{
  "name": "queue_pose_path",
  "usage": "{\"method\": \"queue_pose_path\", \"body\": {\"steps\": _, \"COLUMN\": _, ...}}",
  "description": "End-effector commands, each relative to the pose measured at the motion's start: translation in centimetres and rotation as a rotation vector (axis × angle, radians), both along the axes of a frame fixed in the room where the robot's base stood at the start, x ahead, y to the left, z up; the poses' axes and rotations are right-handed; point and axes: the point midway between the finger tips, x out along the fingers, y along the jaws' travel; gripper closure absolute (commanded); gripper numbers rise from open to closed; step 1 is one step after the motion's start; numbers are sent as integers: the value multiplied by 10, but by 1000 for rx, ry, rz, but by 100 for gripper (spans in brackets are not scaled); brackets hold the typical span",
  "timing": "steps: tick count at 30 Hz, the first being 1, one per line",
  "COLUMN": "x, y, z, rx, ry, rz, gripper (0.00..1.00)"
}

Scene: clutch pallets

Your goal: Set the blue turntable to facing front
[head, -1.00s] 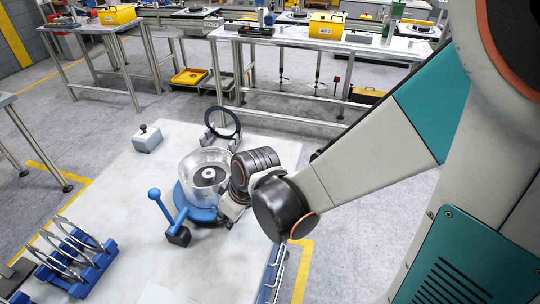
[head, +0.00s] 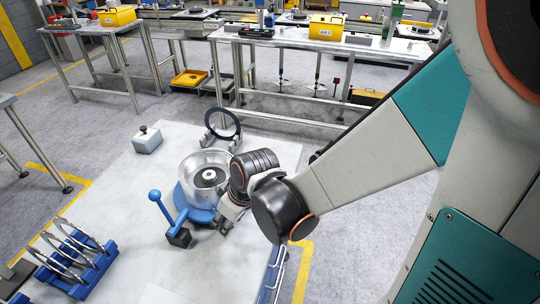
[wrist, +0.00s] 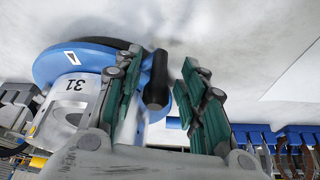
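The blue turntable (head: 203,216) stands on the pale table in the head view, with a round silver housing (head: 187,177) on it. A blue lever with a ball knob (head: 155,195) rises at its left, beside a black block (head: 179,238). In the wrist view the turntable's blue rim (wrist: 50,68) carries a white pointer mark, and the housing shows the number 31 (wrist: 75,85). My gripper (wrist: 160,95) is open at the turntable's right side. A black peg (wrist: 157,75) shows between its fingers. I cannot tell whether they touch it.
A grey block with a knob (head: 147,140) and a black ring on a stand (head: 222,124) are behind the turntable. The left middle of the table is clear.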

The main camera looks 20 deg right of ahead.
Motion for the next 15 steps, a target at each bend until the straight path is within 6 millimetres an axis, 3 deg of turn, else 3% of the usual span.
{"method": "queue_pose_path", "body": {"steps": 7, "x": -6, "y": -2, "z": 11, "rx": 0, "ry": 0, "rz": 1, "gripper": 62}}
{"method": "queue_pose_path", "body": {"steps": 15, "x": -15, "y": -9, "z": 38, "rx": -1, "ry": -1, "rz": 0, "gripper": 62}}
